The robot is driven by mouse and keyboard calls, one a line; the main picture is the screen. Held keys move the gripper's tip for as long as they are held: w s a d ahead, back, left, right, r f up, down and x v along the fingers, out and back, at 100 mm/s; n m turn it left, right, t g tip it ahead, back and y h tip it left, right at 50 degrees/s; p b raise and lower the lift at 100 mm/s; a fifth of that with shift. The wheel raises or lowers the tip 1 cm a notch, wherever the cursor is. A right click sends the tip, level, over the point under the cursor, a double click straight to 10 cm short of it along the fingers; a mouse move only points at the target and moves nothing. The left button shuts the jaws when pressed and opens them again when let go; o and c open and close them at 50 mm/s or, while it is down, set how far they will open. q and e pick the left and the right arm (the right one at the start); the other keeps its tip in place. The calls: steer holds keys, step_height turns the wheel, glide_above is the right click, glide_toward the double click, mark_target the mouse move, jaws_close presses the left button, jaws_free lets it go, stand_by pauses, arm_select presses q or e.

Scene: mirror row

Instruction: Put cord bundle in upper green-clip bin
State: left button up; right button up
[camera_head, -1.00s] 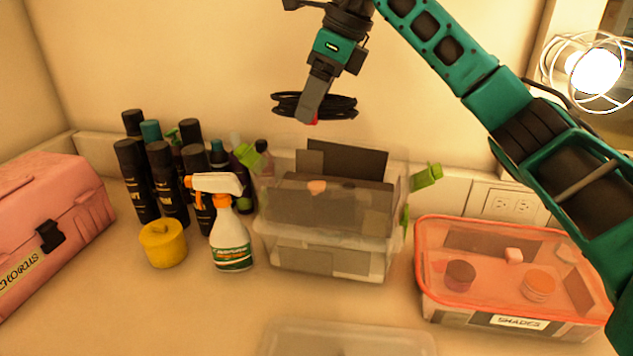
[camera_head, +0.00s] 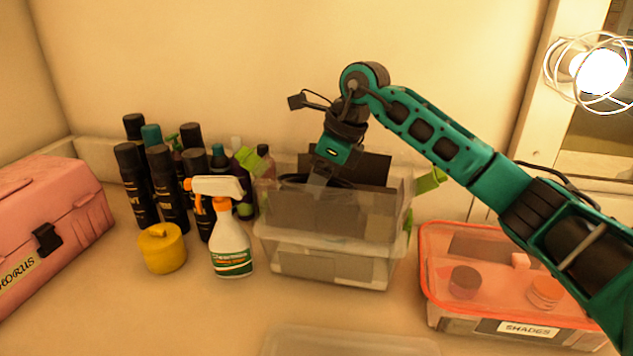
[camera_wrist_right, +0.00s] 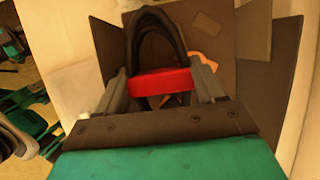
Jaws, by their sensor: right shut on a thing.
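The upper clear bin with green clips (camera_head: 365,218) is stacked on another clear bin at the middle of the counter. Dark flat panels stand inside it. My right gripper (camera_head: 318,180) points down into the top of this bin. In the right wrist view the gripper (camera_wrist_right: 163,85) is shut on the black cord bundle (camera_wrist_right: 150,28), with a red band across it between the fingers. My left gripper is not in view.
A white spray bottle (camera_head: 231,240), a yellow pot (camera_head: 161,248) and several dark bottles (camera_head: 160,180) stand left of the bins. A red-rimmed SHADES box (camera_head: 480,319) is at right, under my right arm. A clear lid (camera_head: 345,342) lies in front.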

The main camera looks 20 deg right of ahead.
steer(key=shift+f, duration=0.1)
steer(key=o, duration=0.9)
steer(key=shift+d+r, duration=0.15)
steer(key=shift+r, duration=0.45)
steer(key=p+v, duration=0.1)
steer(key=v, duration=1)
steer(key=shift+s, duration=0.2)
